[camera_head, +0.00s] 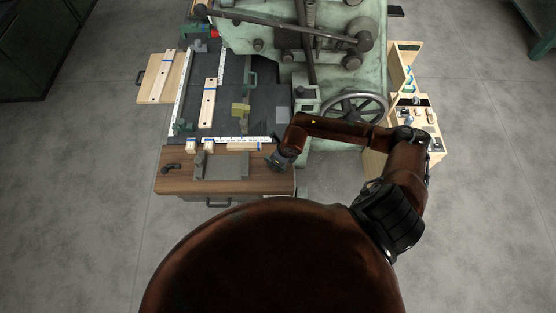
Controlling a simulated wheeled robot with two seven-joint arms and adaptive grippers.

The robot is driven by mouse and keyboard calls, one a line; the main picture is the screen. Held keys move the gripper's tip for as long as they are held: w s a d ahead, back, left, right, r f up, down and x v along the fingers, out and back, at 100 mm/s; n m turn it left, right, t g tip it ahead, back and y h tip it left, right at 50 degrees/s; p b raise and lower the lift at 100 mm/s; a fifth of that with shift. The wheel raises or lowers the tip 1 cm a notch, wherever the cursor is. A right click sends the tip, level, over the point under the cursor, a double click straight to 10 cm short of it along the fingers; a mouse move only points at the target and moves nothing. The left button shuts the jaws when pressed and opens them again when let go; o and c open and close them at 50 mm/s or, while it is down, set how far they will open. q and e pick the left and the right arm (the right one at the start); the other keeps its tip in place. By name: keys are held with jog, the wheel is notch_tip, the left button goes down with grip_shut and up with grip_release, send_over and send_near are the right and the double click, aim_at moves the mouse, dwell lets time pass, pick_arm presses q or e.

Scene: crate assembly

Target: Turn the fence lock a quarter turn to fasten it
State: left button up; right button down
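The fence lock is too small to single out with certainty. A small dark lever-like part (171,167) lies at the left of the wooden bench top (245,184). A white ruled strip (232,139) runs along the near edge of the dark machine table (230,74). My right arm comes in from the right, and my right gripper (275,161) is low over the right end of the bench top, close to the strip's right end. Its fingers are small and dark, so I cannot tell whether they are open or hold anything. My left gripper is not in view.
A green machine (260,43) with a handwheel (355,108) stands behind my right arm. A grey flat piece (222,166) lies on the bench top. Pale boards (208,103) lie on the machine table and at its left. A wooden rack (432,130) stands at the right.

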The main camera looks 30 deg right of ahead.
jog(key=shift+r+m+h+p, duration=0.1)
jog(key=shift+m+h+p, duration=0.2)
jog(key=shift+m+p, duration=0.45)
jog(key=m+p, duration=0.1)
jog(key=m, duration=0.2)
jog(key=shift+a+m+h, duration=0.1)
jog(key=shift+m+h, duration=0.15)
jog(key=shift+h, duration=0.15)
jog(key=shift+m+h+p, duration=0.3)
jog(key=shift+m+h, duration=0.1)
jog(key=shift+m, duration=0.6)
